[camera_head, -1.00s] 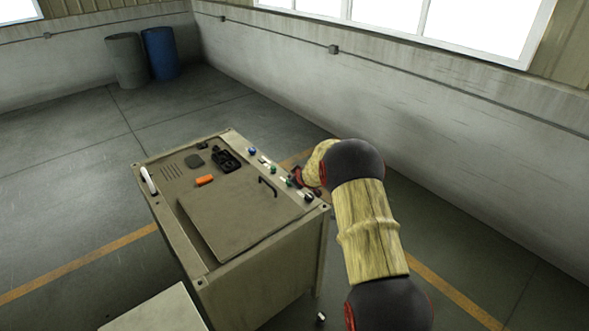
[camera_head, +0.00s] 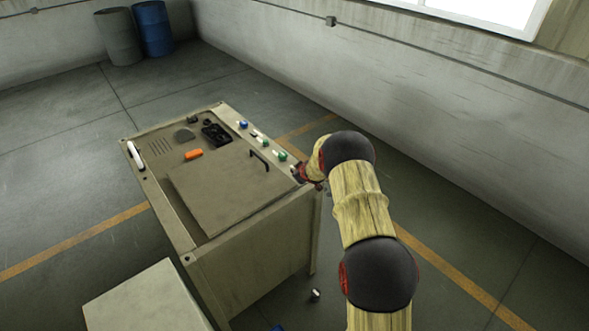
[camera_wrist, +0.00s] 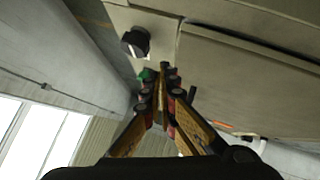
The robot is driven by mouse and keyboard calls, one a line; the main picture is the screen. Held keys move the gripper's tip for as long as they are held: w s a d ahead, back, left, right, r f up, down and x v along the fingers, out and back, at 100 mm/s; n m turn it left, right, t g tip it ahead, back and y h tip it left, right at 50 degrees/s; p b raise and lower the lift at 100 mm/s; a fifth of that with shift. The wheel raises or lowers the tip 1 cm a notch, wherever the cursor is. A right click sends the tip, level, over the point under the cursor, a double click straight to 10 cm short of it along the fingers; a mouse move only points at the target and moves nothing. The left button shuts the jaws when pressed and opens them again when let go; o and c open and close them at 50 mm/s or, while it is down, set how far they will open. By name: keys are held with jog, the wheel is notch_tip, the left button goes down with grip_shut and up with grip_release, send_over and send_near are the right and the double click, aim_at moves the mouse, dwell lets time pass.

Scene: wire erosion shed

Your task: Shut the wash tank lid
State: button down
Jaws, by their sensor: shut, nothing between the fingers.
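The wash tank (camera_head: 250,262) is a beige cabinet standing left of my arm. Its lid (camera_head: 225,190) is a flat beige panel with a black bar handle (camera_head: 260,160), lying nearly flat over the top; a dark gap shows along its edge. I cannot tell whether it is fully seated. In the wrist view the lid (camera_wrist: 255,85) fills the right side. My gripper (camera_head: 303,178) is at the tank's right edge, beside the lid, partly hidden by my arm. In the wrist view the fingertips (camera_wrist: 165,70) are together and empty, close to a green button (camera_wrist: 147,75).
A row of buttons (camera_head: 282,155) runs along the tank's right edge; a black knob (camera_wrist: 136,42) is near my fingers. An orange block (camera_head: 194,154), black tray (camera_head: 216,134) and white handle (camera_head: 134,154) are on top. A pale box (camera_head: 145,300) stands in front. Drums (camera_head: 153,28) stand far back.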

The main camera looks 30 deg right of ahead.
jog(key=shift+w+d+f+b, duration=0.15)
jog(key=shift+f+b, duration=0.3)
jog(key=shift+f, duration=0.65)
jog(key=shift+s+d+f+b, duration=0.15)
jog(key=shift+f+b, duration=0.3)
jog(key=shift+f, duration=0.6)
jog(key=shift+w, duration=0.1)
